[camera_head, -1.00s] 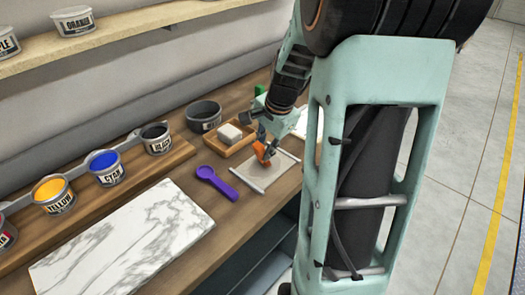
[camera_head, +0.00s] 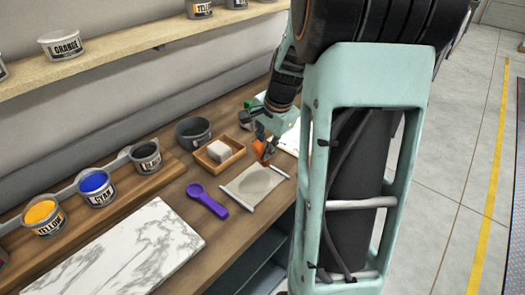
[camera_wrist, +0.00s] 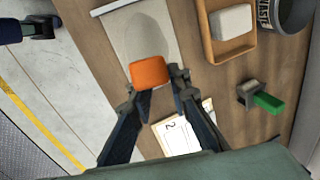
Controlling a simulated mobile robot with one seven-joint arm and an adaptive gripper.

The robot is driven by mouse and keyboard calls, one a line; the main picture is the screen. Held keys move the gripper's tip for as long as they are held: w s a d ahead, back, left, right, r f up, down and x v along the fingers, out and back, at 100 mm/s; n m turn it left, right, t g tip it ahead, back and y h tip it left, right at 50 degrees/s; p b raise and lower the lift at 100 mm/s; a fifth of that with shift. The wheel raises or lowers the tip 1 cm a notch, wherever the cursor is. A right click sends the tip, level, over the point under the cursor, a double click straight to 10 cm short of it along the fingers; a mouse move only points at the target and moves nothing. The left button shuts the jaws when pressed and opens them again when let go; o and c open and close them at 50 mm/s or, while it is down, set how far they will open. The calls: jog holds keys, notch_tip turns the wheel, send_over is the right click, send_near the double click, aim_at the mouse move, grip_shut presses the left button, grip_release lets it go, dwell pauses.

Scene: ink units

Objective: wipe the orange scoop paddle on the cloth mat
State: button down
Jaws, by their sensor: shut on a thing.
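The orange scoop paddle (camera_wrist: 148,72) is held in my gripper (camera_wrist: 154,92), which is shut on it. In the head view the paddle (camera_head: 263,148) and my gripper (camera_head: 268,138) are at the far end of the cloth mat (camera_head: 240,190). In the wrist view the paddle overlaps the near end of the mat (camera_wrist: 112,38) and hides part of it. I cannot tell whether the paddle touches the cloth. A darker oval patch shows on the mat in both views.
A wooden tray with a white block (camera_head: 217,148) and a dark round tin (camera_head: 193,131) stand beside the mat. A purple scoop (camera_head: 207,200), ink cans and a marble slab (camera_head: 125,250) lie to the left.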

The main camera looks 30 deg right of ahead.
jog(key=shift+r+p, duration=1.3)
jog(key=shift+r, duration=0.7)
jog(key=shift+s+a+f+b, duration=0.1)
jog(key=shift+s+a+b, duration=0.05)
jog(key=shift+a+b, duration=0.2)
jog(key=s+a+b, duration=0.3)
jog(key=a+b, duration=0.1)
jog(key=a, duration=0.3)
notch_tip(320, 180, down, 6)
jog(key=d+b, duration=0.1)
jog(key=b, duration=0.3)
jog(key=shift+w, duration=0.4)
jog(key=shift+f+b, duration=0.9)
jog(key=shift+f, duration=0.15)
jog(key=shift+d+r, duration=0.1)
jog(key=shift+d, duration=0.05)
